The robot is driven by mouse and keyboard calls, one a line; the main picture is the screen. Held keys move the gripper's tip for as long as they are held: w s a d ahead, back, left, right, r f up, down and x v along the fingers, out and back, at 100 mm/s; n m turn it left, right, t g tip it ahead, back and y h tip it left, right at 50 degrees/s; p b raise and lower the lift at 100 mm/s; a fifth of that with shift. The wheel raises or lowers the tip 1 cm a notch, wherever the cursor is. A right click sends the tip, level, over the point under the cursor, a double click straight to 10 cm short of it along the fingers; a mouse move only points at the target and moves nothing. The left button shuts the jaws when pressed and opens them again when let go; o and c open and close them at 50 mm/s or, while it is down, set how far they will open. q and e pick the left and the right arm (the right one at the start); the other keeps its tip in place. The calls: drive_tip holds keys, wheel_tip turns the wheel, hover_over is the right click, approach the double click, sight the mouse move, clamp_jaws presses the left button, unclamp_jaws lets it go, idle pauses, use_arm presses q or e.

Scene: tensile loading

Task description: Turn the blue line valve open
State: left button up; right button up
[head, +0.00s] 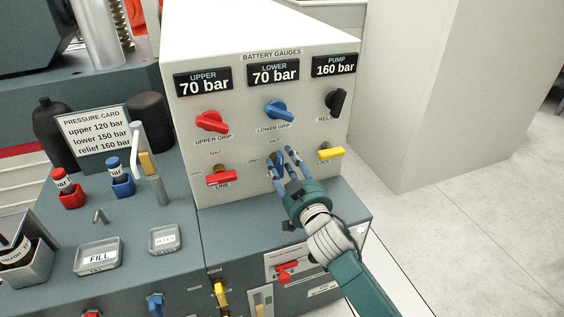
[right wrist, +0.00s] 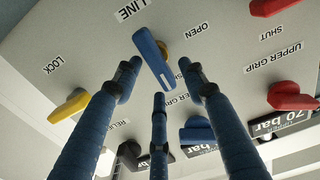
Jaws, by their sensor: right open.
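The blue line valve (right wrist: 153,58) is a flat blue lever on a brass stem, on the lower row of the sloped grey gauge panel (head: 185,130). In the right wrist view the lever lies aslant between LINE and OPEN labels. My right gripper (head: 284,157) is open in front of the panel at this valve, its blue fingers hiding most of the valve in the head view. In the right wrist view two fingertips stand on either side of the lever and a third sits below its lower end. I cannot tell whether they touch it. My left gripper is not in view.
Above sits the blue lower grip knob (head: 278,111). A red line valve (head: 222,178) is to the left and a yellow lock lever (head: 330,154) to the right. A black relief knob (head: 335,102) is at upper right. A metal post (head: 150,165) stands on the left bench.

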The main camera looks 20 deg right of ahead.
drive_tip(key=shift+w, duration=0.95)
drive_tip(key=shift+c, duration=0.5)
clamp_jaws()
